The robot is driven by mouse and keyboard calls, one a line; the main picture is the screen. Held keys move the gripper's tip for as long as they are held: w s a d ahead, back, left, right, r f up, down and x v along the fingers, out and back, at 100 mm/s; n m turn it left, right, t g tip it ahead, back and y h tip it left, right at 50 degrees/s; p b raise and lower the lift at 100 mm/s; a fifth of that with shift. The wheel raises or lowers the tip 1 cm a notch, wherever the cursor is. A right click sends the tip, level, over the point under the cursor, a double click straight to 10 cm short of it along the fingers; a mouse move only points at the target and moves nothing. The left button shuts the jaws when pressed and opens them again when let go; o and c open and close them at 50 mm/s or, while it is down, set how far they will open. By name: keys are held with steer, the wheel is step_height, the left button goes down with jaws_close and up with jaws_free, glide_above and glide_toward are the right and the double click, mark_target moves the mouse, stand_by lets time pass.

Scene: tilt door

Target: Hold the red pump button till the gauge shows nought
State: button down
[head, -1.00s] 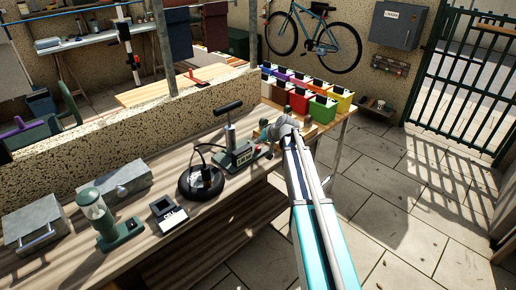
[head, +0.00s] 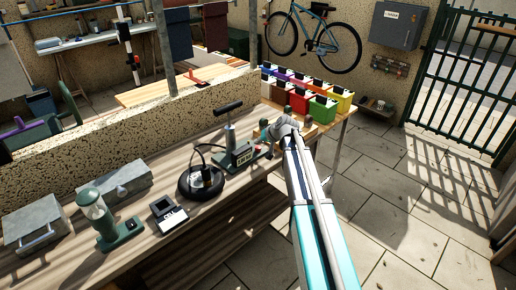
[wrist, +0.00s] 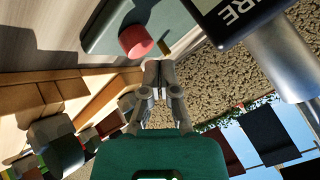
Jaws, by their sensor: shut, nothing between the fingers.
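The red pump button (wrist: 136,42) is a round red knob on a green base (wrist: 105,28) in the wrist view. The button also shows small in the head view (head: 257,149), on the right end of the pump base (head: 226,164). My gripper (wrist: 158,68) is shut and empty, its tips just beside the button; I cannot tell whether they touch. In the head view my gripper (head: 265,131) is small and partly hidden. A dark housing (wrist: 233,18) lettered "URE" is cut off at the top of the wrist view. A small panel (head: 244,157) on the pump is too small to read.
Several coloured bins (head: 299,99) stand behind my wrist.

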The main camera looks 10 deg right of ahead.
mark_target(259, 148)
steer(key=shift+f+b, duration=0.9)
steer(key=shift+f, duration=0.05)
stand_by(1.0)
steer(key=shift+r, duration=0.15)
stand_by(1.8)
steer(key=shift+r+p, duration=0.85)
steer(key=shift+p, duration=0.15)
step_height(259, 148, up, 5)
steer(key=p, duration=0.5)
stand_by(0.5)
steer(key=s+a+n+g+h+p, duration=0.1)
steer(key=s+a+g+h+p, duration=0.1)
steer(key=s, duration=1.4)
steer(key=s+a+g+h+p, duration=0.3)
steer(key=s+a+g, duration=0.1)
steer(key=s, duration=1.2)
steer(key=shift+s+f+n+g, duration=0.25)
steer(key=shift+s+n+g, duration=0.15)
steer(key=shift+g, duration=0.3)
